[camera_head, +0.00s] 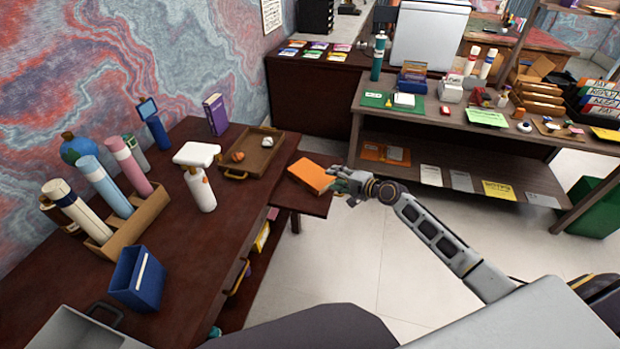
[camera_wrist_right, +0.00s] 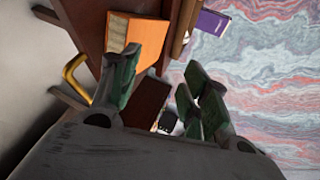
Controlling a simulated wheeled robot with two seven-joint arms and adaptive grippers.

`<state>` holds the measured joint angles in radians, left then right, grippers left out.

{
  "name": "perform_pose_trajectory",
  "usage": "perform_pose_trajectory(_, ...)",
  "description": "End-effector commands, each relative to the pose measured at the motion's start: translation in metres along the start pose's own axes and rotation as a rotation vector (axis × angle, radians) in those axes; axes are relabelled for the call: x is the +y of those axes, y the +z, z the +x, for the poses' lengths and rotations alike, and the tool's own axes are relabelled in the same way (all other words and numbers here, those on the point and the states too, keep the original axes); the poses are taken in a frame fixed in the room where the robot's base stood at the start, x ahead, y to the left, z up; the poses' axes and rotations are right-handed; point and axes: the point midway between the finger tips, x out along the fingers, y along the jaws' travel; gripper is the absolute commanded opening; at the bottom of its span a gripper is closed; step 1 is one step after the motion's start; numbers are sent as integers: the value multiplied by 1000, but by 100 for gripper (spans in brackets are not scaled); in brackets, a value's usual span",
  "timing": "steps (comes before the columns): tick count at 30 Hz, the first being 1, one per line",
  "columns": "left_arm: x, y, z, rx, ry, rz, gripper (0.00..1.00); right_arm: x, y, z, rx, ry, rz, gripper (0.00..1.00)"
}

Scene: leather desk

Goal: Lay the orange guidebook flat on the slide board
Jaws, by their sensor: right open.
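The orange guidebook (camera_head: 312,177) lies on the dark slide board (camera_head: 308,201) that juts from the right end of the leather desk. It looks flat, with its cover up. My right gripper (camera_head: 347,184) is open just right of the book, near its right end. In the right wrist view the book (camera_wrist_right: 124,34) shows beyond one green-padded finger, which overlaps its edge. The space between the fingers of the right gripper (camera_wrist_right: 160,80) holds nothing. I cannot tell whether a finger touches the book. My left gripper is out of view.
A wooden tray (camera_head: 255,158) with small items sits on the desk left of the board. A white-topped bottle (camera_head: 200,180), a purple book (camera_head: 216,114) and a blue holder (camera_head: 137,278) stand further left. Open floor (camera_head: 385,245) lies right of the board.

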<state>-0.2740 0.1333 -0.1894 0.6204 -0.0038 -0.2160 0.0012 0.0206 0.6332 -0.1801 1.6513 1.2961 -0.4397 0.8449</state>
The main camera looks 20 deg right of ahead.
Motion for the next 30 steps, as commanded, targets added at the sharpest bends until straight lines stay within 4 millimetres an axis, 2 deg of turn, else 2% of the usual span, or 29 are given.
perform_pose_trajectory(9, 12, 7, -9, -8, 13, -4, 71, 0, 0, -24, 0, 1, 1, 46)
perform_pose_trajectory(17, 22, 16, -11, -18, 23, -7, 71, 0, 0, -31, 0, 0, 0, 46)
perform_pose_trajectory(23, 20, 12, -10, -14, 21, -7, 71, 0, 0, -31, 0, 0, 0, 46)
perform_pose_trajectory(30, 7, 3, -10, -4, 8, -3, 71, 0, 0, -31, 0, 0, 0, 46)
